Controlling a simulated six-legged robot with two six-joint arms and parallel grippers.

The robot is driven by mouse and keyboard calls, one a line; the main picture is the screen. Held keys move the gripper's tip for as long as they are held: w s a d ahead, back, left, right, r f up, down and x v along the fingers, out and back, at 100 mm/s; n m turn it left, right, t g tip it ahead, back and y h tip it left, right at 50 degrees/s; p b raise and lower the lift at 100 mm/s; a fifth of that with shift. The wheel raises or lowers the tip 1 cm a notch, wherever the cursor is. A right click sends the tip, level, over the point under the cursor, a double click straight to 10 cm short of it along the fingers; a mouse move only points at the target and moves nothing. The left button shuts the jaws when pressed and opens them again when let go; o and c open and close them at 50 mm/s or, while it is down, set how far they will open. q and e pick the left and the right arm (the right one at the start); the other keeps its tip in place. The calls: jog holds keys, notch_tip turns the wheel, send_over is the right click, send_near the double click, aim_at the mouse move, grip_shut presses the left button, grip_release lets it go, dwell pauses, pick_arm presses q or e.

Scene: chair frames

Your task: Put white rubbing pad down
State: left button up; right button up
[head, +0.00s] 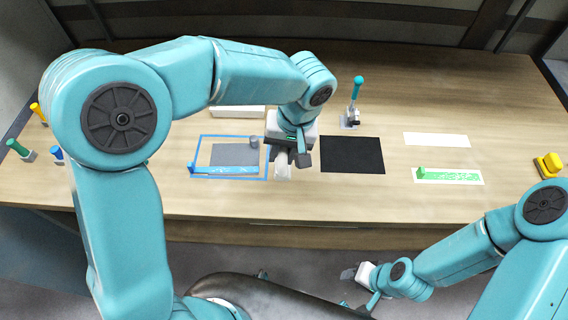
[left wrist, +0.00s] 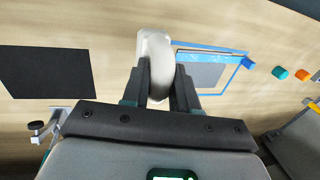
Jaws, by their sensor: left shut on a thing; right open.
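The white rubbing pad (left wrist: 155,62) is a pale rounded block between the fingers of my left gripper (left wrist: 160,88) in the left wrist view. In the head view the pad (head: 283,165) shows below my left gripper (head: 290,158), between the blue-taped area and the black mat. My left gripper is shut on it; whether the pad touches the table I cannot tell. My right gripper (head: 357,272) is open and empty, low in front of the table's front edge.
A blue tape frame (head: 193,152) surrounds a grey sheet (head: 232,155). A black mat (head: 352,155) lies right of the pad. A teal-handled tool (head: 356,90) stands behind the mat. A white strip (head: 436,140) and green-marked sheet (head: 455,177) lie right. A yellow object (head: 547,166) sits far right.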

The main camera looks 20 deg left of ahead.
pick_arm(q)
jog(key=shift+a+f, duration=0.1)
jog(key=shift+f, duration=2.55)
jog(key=shift+f, duration=0.1)
jog(key=o, duration=0.9)
jog(key=shift+w, duration=0.1)
jog(key=shift+o, duration=0.2)
notch_tip(320, 180, up, 12)
jog(key=d, duration=0.2)
jog(key=shift+w+d, duration=0.2)
jog(key=shift+w, duration=0.05)
jog(key=shift+s, duration=0.1)
